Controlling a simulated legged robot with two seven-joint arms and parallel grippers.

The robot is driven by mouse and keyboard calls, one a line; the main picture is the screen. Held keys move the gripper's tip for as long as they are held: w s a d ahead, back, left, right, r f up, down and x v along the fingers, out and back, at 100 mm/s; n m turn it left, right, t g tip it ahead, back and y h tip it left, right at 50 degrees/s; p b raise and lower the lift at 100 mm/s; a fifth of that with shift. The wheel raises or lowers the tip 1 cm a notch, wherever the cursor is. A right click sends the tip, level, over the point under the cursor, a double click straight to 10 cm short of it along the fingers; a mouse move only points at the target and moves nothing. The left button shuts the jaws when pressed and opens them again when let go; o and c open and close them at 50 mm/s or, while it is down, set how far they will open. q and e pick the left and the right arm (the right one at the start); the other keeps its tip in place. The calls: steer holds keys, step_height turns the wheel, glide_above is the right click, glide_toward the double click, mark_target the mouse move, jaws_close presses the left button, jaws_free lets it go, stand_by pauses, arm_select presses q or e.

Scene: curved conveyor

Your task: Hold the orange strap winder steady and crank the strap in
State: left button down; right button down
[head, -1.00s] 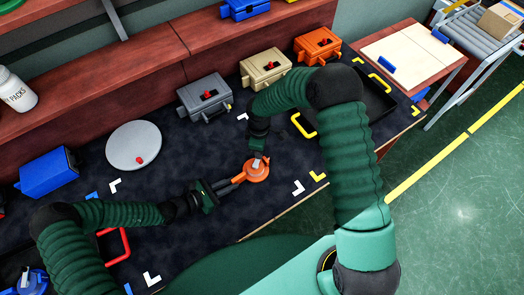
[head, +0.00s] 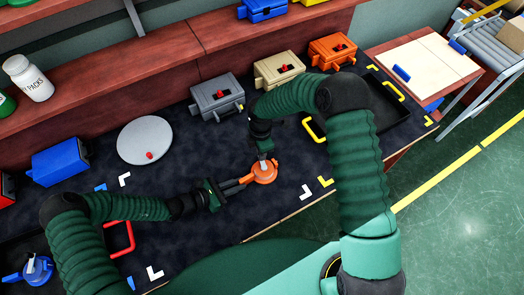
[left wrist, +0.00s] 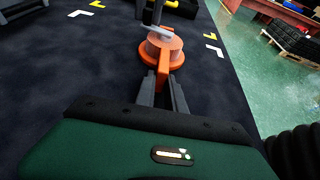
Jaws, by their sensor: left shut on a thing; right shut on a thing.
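The orange strap winder (head: 265,173) lies on the dark mat in the middle of the head view; it also shows in the left wrist view (left wrist: 158,62). My left gripper (head: 242,182) is shut on the winder's orange handle (left wrist: 163,72), coming from the left. My right gripper (head: 264,157) comes from above and is shut at the crank on top of the winder. A grey crank arm (left wrist: 158,32) shows on the winder's top in the left wrist view. The right fingertips and exact crank grip are small and partly hidden.
Grey (head: 217,97), tan (head: 279,69) and orange (head: 333,50) boxes stand along the back. A grey disc (head: 145,140) and blue box (head: 59,160) are at left. A black tray (head: 390,105) lies at right. A blue winder (head: 37,268) is at lower left.

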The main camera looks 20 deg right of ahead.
steer(key=shift+a, duration=0.15)
stand_by(0.3)
steer(key=c, duration=1.3)
jaws_free()
steer(key=shift+c, duration=0.2)
steer(key=shift+r, duration=0.1)
step_height(320, 180, up, 12)
arm_select(q)
steer(key=c, duration=1.3)
jaws_free()
steer(key=shift+c, duration=0.2)
steer(key=shift+a, duration=0.1)
